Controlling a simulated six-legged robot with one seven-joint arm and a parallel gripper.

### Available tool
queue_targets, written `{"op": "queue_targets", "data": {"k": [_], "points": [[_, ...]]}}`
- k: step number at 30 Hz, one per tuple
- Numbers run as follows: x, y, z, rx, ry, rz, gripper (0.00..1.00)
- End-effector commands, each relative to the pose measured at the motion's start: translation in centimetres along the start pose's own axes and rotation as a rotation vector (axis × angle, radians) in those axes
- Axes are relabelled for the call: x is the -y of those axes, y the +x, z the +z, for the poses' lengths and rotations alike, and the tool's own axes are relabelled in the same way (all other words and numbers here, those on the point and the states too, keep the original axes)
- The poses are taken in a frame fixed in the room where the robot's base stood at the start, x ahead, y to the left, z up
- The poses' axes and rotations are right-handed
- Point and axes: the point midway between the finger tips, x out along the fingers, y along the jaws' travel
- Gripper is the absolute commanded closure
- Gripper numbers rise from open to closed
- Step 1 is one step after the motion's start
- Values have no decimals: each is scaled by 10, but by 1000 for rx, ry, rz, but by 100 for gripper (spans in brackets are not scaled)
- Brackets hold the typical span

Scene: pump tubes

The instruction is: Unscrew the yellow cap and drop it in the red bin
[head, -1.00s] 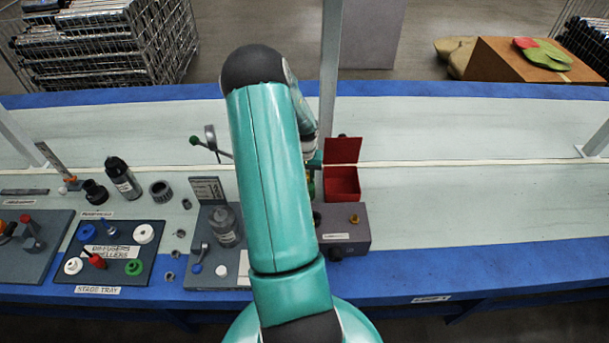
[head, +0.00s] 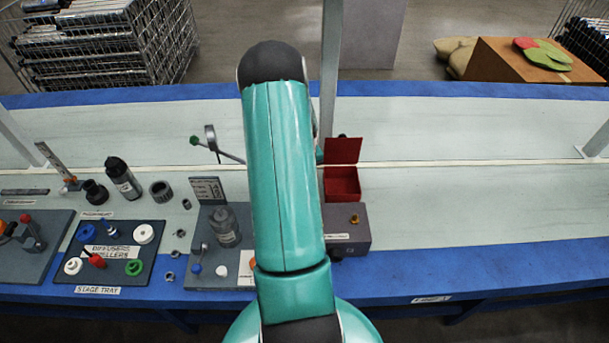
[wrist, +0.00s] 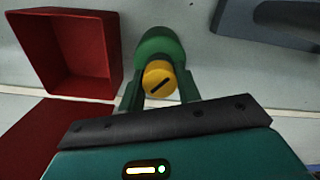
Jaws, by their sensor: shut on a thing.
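The yellow cap (wrist: 159,79) with a dark slot shows in the wrist view between the two dark green fingers of my gripper (wrist: 159,92), which is shut on it. A green rounded body (wrist: 158,44) sits directly behind the cap; I cannot tell whether the cap is still joined to it. The red bin (wrist: 108,60) is open and lies to the left of the gripper in the wrist view. In the head view the red bin (head: 342,184) stands just right of my arm, with its red lid raised. My arm hides the gripper and the cap there.
A grey box (head: 345,228) with a brass knob stands in front of the bin. A grey bottle (head: 225,228) stands on a panel left of my arm. The stage tray (head: 110,255) is further left. The bench right of the bin is clear.

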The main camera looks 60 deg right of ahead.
Motion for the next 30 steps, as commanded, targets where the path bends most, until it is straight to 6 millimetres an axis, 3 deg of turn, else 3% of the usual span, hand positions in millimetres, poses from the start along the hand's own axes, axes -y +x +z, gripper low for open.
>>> {"op": "queue_targets", "data": {"k": [4, 14, 21, 27, 28, 30], "points": [[1, 0, -1, -1, -153, -1, 94], [1, 0, 0, 0, -204, -2, 94], [2, 0, 0, 0, -458, -2, 94], [2, 0, 0, 1, -469, -2, 94], [2, 0, 0, 1, -469, -2, 63], [2, 0, 0, 1, -468, -2, 56]]}}
